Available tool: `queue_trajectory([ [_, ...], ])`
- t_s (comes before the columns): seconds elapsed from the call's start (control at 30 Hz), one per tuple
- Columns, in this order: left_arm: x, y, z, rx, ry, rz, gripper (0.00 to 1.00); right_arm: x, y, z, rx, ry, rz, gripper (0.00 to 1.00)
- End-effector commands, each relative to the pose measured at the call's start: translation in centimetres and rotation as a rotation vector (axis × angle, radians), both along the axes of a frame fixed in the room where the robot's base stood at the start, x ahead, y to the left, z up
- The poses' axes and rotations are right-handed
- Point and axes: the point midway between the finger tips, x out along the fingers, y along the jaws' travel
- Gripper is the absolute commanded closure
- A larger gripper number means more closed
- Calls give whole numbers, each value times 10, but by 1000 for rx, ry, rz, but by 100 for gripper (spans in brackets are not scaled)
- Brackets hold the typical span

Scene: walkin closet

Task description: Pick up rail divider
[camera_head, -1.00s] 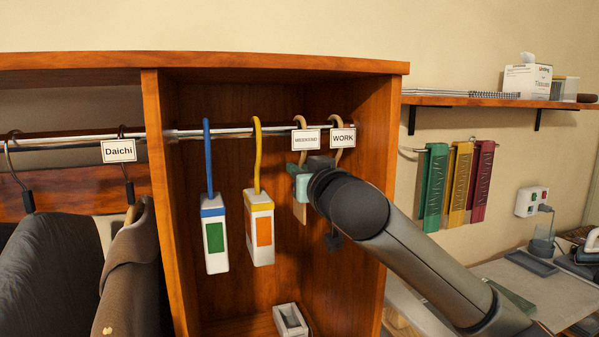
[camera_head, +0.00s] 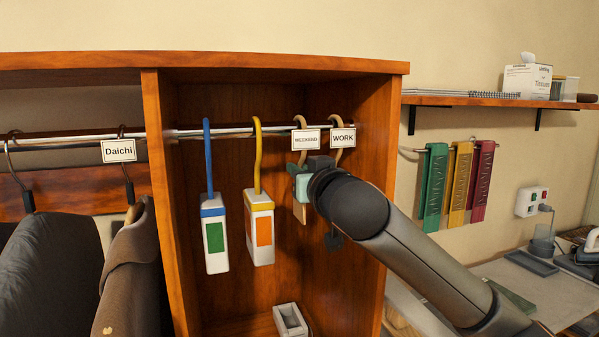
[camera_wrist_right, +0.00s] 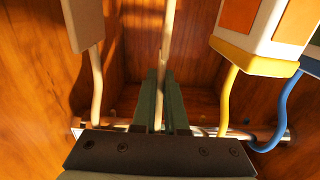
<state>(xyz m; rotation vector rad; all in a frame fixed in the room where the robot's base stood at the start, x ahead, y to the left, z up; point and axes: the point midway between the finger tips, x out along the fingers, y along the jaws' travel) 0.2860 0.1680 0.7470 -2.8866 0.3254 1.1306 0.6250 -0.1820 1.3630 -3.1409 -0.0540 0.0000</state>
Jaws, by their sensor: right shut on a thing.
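Two tan rail dividers hang by hooks at the right end of the metal rail (camera_head: 230,132). The nearer one carries the label "WEEKEND" (camera_head: 306,140), the other "WORK" (camera_head: 343,138). My right gripper (camera_head: 301,172) is shut on the WEEKEND divider's tan stem, below its label; my wrist hides part of it. In the right wrist view the stem (camera_wrist_right: 168,35) runs between the green fingers (camera_wrist_right: 163,110). The WORK divider (camera_wrist_right: 84,22) hangs beside it there, apart from the fingers. The WEEKEND hook still sits at the rail. My left gripper is not in view.
A blue-hooked white block (camera_head: 213,235) and a yellow-hooked one (camera_head: 259,228) hang left of my gripper. The cabinet's right wall (camera_head: 375,130) stands close on the right. A small grey-white box (camera_head: 290,320) sits on the cabinet floor. Dark garments (camera_head: 50,270) hang further left.

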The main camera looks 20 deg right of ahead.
Motion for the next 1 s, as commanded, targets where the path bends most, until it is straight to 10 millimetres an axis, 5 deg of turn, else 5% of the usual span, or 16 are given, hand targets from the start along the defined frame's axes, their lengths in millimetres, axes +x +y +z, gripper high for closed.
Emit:
queue_trajectory([
  [0.47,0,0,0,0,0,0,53,0,0,3,0,-1,0,100],
  [0.77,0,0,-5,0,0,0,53,0,1,38,4,-4,2,100],
  [1.0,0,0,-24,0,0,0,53,-57,-1,32,-1,-5,4,100],
])
